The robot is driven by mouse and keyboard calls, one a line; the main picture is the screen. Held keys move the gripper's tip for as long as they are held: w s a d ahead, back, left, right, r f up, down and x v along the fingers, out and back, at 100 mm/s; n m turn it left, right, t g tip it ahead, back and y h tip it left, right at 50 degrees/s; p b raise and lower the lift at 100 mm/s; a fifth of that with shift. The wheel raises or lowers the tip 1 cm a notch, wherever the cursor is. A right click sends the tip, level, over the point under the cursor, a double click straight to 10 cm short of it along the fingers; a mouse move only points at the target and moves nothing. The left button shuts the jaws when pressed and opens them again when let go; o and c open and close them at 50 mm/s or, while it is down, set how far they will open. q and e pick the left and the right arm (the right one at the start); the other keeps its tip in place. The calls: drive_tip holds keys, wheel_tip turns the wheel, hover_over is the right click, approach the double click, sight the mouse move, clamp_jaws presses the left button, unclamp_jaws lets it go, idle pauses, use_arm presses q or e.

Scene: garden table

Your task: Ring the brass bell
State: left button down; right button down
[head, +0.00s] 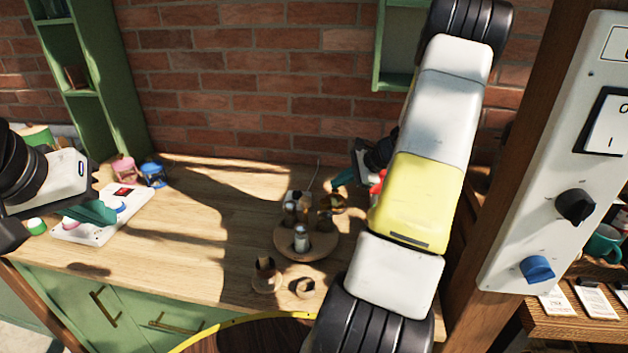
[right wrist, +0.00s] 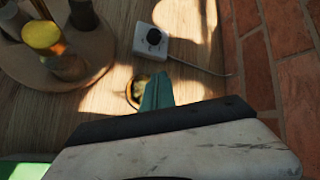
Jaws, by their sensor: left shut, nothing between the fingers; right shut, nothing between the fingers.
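The brass bell (head: 332,204) stands on the wooden table behind the round tray, small and partly in shade. In the right wrist view only part of its golden rim (right wrist: 131,93) shows; the teal fingers cover the rest. My right gripper (head: 343,180) is shut and empty, with its teal tips just above or beside the bell; I cannot tell whether they touch. It also shows in the right wrist view (right wrist: 157,90). My left gripper (head: 92,215) is shut and empty at the left, over a white panel and far from the bell.
A round wooden tray (head: 285,246) with several small jars stands in front of the bell. A white box with a black knob (right wrist: 153,42) and a cable is close by. A white button panel (head: 130,205) lies at left. The table's left middle is clear.

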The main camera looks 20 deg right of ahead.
sight(338, 191)
drive_tip(key=shift+r, duration=0.3)
drive_tip(key=shift+r, duration=0.1)
drive_tip(key=shift+r, duration=2.9)
drive_tip(key=s+a+r+n+g, duration=0.2)
drive_tip(key=s+a+r+n, duration=0.2)
drive_tip(key=a+r+n, duration=0.5)
drive_tip(key=s+a+r+n+h, duration=0.1)
drive_tip(key=s+a+r+n, duration=0.1)
drive_tip(key=s, duration=0.5)
drive_tip(key=s+a+r+n+h, duration=0.1)
drive_tip(key=s+a+r+n, duration=0.1)
drive_tip(key=s+a+n, duration=0.3)
drive_tip(key=s+a+r+n+t+h, duration=0.1)
drive_tip(key=s+a+r+n, duration=0.1)
drive_tip(key=s+a, duration=0.4)
drive_tip(key=s+n, duration=0.1)
drive_tip(key=s, duration=0.2)
drive_tip(key=shift+a+r+n+h, duration=0.2)
drive_tip(key=shift+r+n+h, duration=0.1)
drive_tip(key=shift+h, duration=0.1)
